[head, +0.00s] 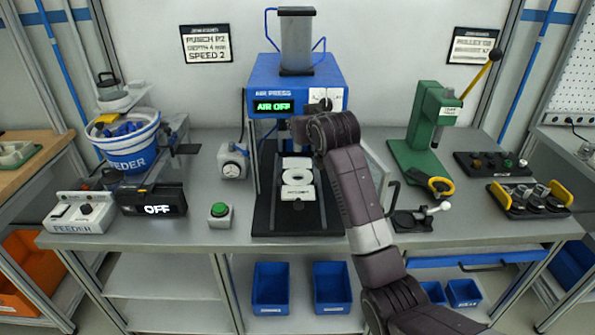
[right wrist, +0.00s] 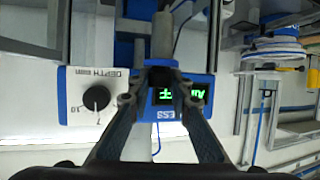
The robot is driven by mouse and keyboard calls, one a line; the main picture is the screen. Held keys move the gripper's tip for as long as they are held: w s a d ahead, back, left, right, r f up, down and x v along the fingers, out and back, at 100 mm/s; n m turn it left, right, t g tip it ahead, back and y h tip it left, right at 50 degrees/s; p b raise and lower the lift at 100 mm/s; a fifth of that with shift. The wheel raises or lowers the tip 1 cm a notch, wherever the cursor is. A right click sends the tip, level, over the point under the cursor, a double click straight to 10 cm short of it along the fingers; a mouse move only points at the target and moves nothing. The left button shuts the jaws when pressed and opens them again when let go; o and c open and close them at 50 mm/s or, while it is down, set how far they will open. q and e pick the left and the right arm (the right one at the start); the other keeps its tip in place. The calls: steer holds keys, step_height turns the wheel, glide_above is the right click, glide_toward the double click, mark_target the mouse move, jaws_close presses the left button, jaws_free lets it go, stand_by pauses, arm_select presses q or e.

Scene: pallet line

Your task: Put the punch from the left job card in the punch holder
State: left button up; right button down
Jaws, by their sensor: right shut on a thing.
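The left job card (head: 206,43) on the back wall reads punch P2, depth 4 mm, speed 2. My right gripper (right wrist: 160,88) is at the front of the blue air press (head: 262,72), its fingers closed in around a small dark piece. That piece sits right at the blue collar (right wrist: 160,63) below the grey ram (right wrist: 162,35). I cannot tell whether it is seated in the holder or only touching it. In the head view my right arm hides the fingertips and the held piece. A black punch rack (head: 463,171) with several punches stands at the right. My left gripper is not in view.
The press display (head: 272,106) reads AIR OFF. A depth dial (right wrist: 97,98) is beside the gripper. White fixture parts (head: 297,178) lie under the ram. A green hand press (head: 425,125) stands right; a feeder bowl (head: 130,150) and green button (head: 219,211) are left.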

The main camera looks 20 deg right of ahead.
step_height(320, 180, down, 14)
steer(key=shift+f+p, duration=0.1)
steer(key=shift+p, duration=0.85)
steer(key=c, duration=1.8)
jaws_free()
steer(key=shift+o, duration=0.2)
steer(key=shift+s, duration=0.1)
steer(key=b+v, duration=0.1)
steer(key=v, duration=1.1)
